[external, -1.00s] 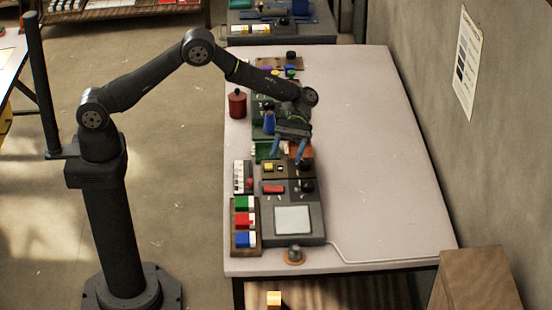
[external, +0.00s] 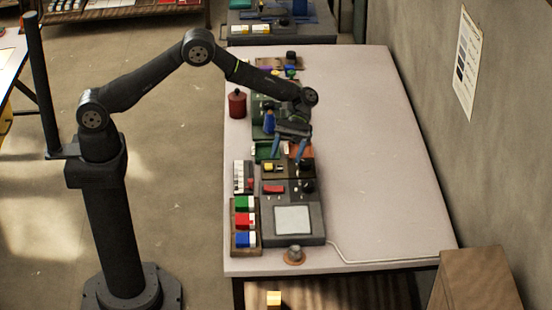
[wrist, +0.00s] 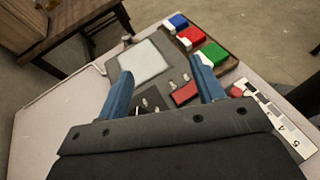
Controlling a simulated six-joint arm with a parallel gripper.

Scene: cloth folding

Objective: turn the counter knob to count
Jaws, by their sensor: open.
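My gripper (external: 288,156) is open, with its two blue fingers pointing down above the row of panels on the table. It also shows in the wrist view (wrist: 161,66), with nothing held between the fingers. A dark round knob (external: 307,187) stands on the grey panel (external: 316,225), nearer the camera than the fingers. Another dark knob (external: 307,167) sits close to the right fingertip; I cannot tell whether they touch. Which knob is the counter knob is not clear. The wrist view shows a red block (wrist: 184,93) and small metallic parts between the fingers.
A red canister (external: 237,104) stands farther back. A pale cable (external: 350,261) runs along the front. The table's right side (external: 385,170) is clear.

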